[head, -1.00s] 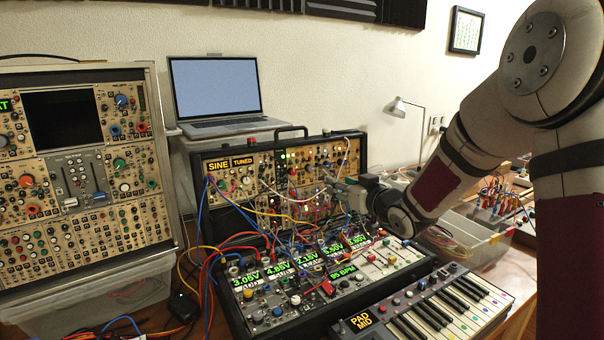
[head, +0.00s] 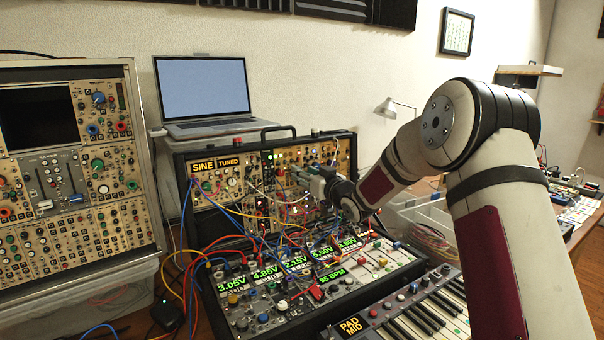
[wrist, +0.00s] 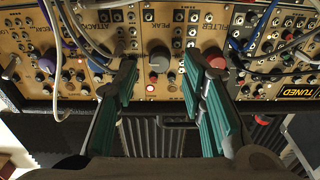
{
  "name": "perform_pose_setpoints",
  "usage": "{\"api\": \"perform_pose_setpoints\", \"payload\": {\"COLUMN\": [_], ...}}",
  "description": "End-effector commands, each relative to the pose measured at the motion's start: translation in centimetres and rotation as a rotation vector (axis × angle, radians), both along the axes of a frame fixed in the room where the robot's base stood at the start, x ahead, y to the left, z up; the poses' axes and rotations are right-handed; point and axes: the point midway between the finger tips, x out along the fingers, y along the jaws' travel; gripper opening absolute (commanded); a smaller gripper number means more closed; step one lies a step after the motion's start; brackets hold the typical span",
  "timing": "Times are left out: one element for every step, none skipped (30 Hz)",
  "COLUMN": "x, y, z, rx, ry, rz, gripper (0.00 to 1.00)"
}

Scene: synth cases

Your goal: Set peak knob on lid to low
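The lid (head: 215,188) is the upright synth panel at the back of the black case, with SINE and TUNED labels. My gripper (wrist: 159,65) is open, with one teal finger on each side of this knob and visible gaps between. I cannot tell how deep the fingertips reach. In the head view, my gripper (head: 303,177) is in front of the lid and hides part of it, including the peak knob. The knob's setting is not clear.
A red knob (wrist: 215,58) under the FILTER label is close to the right finger. Patch cables (head: 270,215) hang across the lid and the lower panel. A laptop (head: 205,95) stands behind, a keyboard (head: 430,310) in front, and a tall synth case (head: 80,190) at left.

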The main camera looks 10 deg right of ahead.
Motion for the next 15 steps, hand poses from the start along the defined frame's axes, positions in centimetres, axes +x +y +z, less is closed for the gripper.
{"api": "perform_pose_setpoints", "payload": {"x": [0.7,1.0,1.3,1.5,1.7,1.8,1.9,2.0,2.0,2.1,2.1,2.1,2.1,2.1,2.1], "y": [0.2,0.3,0.4,0.5,0.5,0.6,0.6,0.7,0.7,0.7,0.7,0.7,0.7,0.7,0.7], "z": [-0.1,-0.1,-0.1,0.0,0.0,0.0,0.0,0.0,0.0,0.0,0.0,0.0,0.0,0.0,0.0], "rx": [0.000,0.000,0.000,0.000,0.000,0.000,0.000,0.001,0.001,0.001,0.001,0.001,0.001,0.001,0.000], "ry": [0.000,0.000,0.000,0.000,-0.001,0.000,0.000,0.001,0.001,0.001,0.001,0.001,0.001,0.001,0.001], "rz": [0.000,0.000,0.000,0.000,0.000,0.000,0.000,0.000,0.000,0.000,0.000,0.000,0.000,0.000,0.000], "gripper": [0.38,0.38,0.38,0.38,0.38,0.38,0.38,0.38,0.38,0.38,0.38,0.38,0.38,0.38,0.38]}}
